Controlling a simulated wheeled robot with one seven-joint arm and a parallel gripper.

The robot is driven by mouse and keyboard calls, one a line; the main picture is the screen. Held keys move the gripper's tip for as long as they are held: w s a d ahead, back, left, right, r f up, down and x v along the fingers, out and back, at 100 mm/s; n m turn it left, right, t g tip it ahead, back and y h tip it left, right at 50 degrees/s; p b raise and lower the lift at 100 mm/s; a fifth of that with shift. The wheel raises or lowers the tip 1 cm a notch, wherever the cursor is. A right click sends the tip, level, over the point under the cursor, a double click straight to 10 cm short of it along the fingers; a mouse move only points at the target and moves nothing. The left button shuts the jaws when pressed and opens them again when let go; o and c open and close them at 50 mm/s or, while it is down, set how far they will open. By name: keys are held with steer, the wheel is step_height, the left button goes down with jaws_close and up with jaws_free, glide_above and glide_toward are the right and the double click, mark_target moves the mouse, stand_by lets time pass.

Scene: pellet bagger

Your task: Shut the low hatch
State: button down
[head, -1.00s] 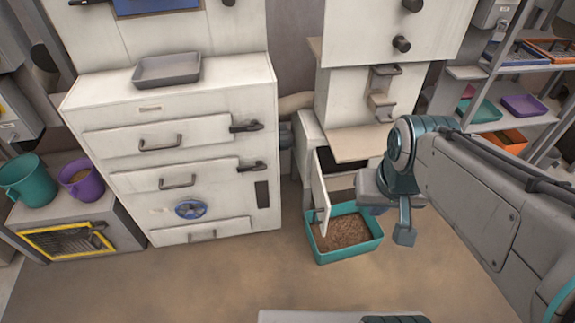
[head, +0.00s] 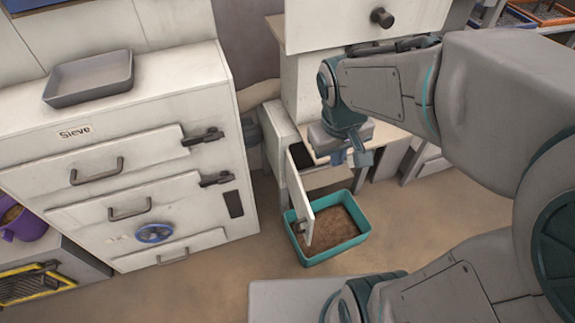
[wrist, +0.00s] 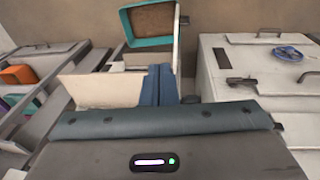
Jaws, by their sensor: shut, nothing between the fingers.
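The low hatch (head: 300,197) is a white door panel standing open, swung out from the low opening in the machine right of the sieve cabinet. A small latch shows near its bottom edge. It also shows nearly edge-on in the wrist view (wrist: 177,38). My gripper (head: 352,158) is to the right of the hatch, apart from it in the picture, and at about the height of its upper part. In the wrist view its blue fingers (wrist: 158,84) are together, with nothing between them. The dark opening behind the hatch is partly visible.
A teal bin (head: 360,228) of brown pellets stands on the floor by the hatch's lower edge. A beige shelf (head: 386,134) juts out above the opening. The sieve cabinet (head: 241,160) stands left, with a grey tray (head: 88,78) on top.

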steer(key=w+a+f+n+g+h+b, duration=0.1)
steer(key=w+a+f+n+b, duration=0.3)
steer(key=f, duration=0.8)
steer(key=w+a+f+n+g+b, duration=0.1)
steer(key=w+a+f+n+b, duration=0.35)
steer(key=f, duration=0.65)
steer(key=w+a+f+n+g+h+b, duration=0.15)
steer(key=a+f+b, duration=0.45)
steer(key=f, duration=0.6)
steer(key=d+b+x, duration=0.2)
steer(key=x, duration=0.8)
steer(key=shift+s+d+n+t+y, duration=0.2)
steer(key=shift+s+n+t+y, duration=0.1)
steer(key=shift+s+t+y, duration=0.15)
steer(key=shift+d+r, duration=0.1)
